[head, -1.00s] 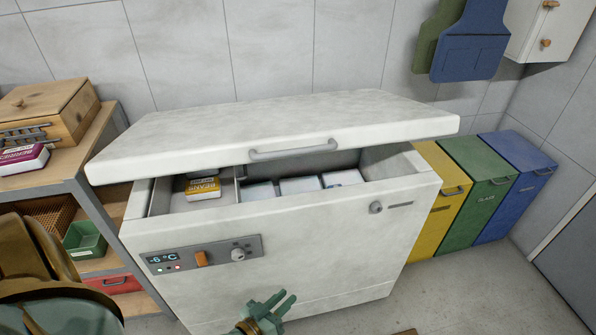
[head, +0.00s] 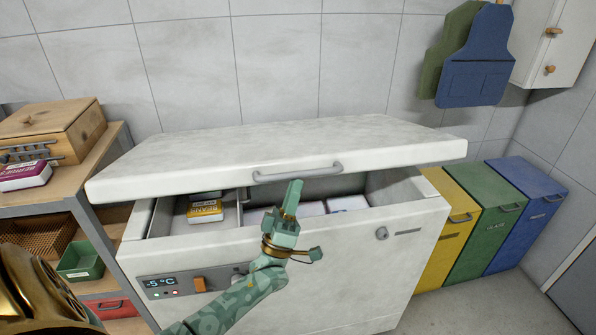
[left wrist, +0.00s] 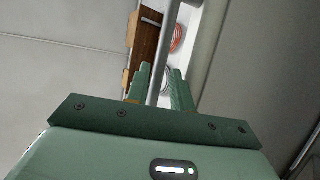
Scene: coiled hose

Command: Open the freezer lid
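The white chest freezer (head: 405,230) stands against the tiled wall. Its lid (head: 270,143) is partly raised, with a gap along the front showing boxes inside. A grey bar handle (head: 298,173) runs along the lid's front edge. My left gripper (head: 292,190) is pointing up in front of the gap, its tips just below the handle. In the left wrist view the left gripper (left wrist: 160,75) has its fingers apart, and a grey bar (left wrist: 168,55) shows between them. I cannot tell whether they touch it. My right gripper is not in view.
A shelf (head: 95,180) with a wooden box (head: 55,127) stands close on the left. Yellow, green and blue bins (head: 525,200) stand to the right. Aprons (head: 475,55) and a white cabinet (head: 555,45) hang above them. The wall above the lid is clear.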

